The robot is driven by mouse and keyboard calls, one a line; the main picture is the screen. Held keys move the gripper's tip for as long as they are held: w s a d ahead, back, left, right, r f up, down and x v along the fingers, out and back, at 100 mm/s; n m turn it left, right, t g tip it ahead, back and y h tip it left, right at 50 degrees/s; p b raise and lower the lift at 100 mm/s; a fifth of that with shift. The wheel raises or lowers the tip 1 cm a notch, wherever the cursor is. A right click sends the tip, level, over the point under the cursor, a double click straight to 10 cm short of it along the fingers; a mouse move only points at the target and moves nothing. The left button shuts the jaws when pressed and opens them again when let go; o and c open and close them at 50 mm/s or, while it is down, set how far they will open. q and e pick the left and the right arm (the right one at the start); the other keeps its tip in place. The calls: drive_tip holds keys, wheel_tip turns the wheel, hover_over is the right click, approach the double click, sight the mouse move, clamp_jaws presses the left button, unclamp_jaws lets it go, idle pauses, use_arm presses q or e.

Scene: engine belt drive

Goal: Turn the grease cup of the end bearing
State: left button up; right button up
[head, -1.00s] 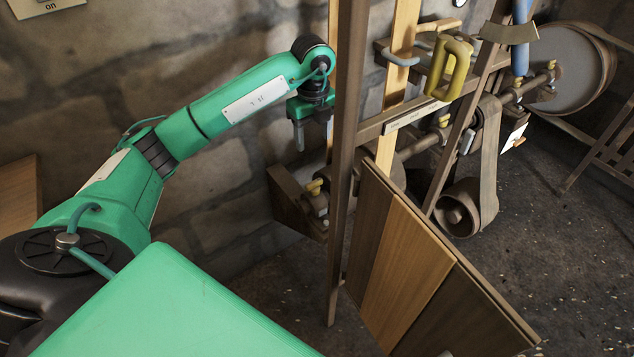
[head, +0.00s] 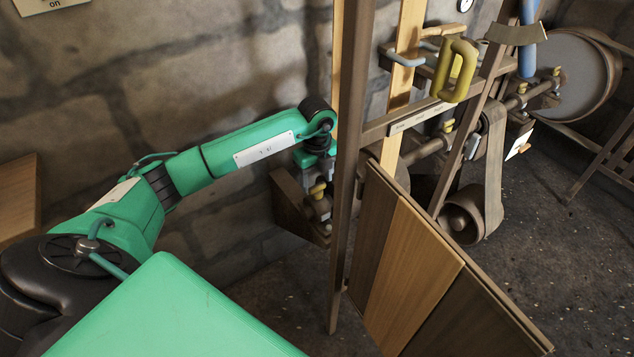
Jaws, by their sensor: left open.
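The end bearing (head: 321,208) sits on a brown wall bracket (head: 290,205), left of the wooden post. Its small yellow grease cup (head: 317,189) stands on top. My left gripper (head: 308,183) hangs pointing down from the green arm's end, just above and beside the cup. Its fingers are small and partly lost against the bracket; they look apart, and I cannot tell whether they touch the cup. My right gripper is not in view.
A brown post (head: 350,150) stands close right of my left gripper. A wooden panel (head: 410,260), a shaft with a belt (head: 492,165) and a yellow handle (head: 455,70) lie beyond it. The wall (head: 200,90) is behind my arm.

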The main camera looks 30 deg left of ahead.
use_arm(q)
drive_tip(key=shift+f, duration=0.8)
drive_tip(key=c, duration=0.7)
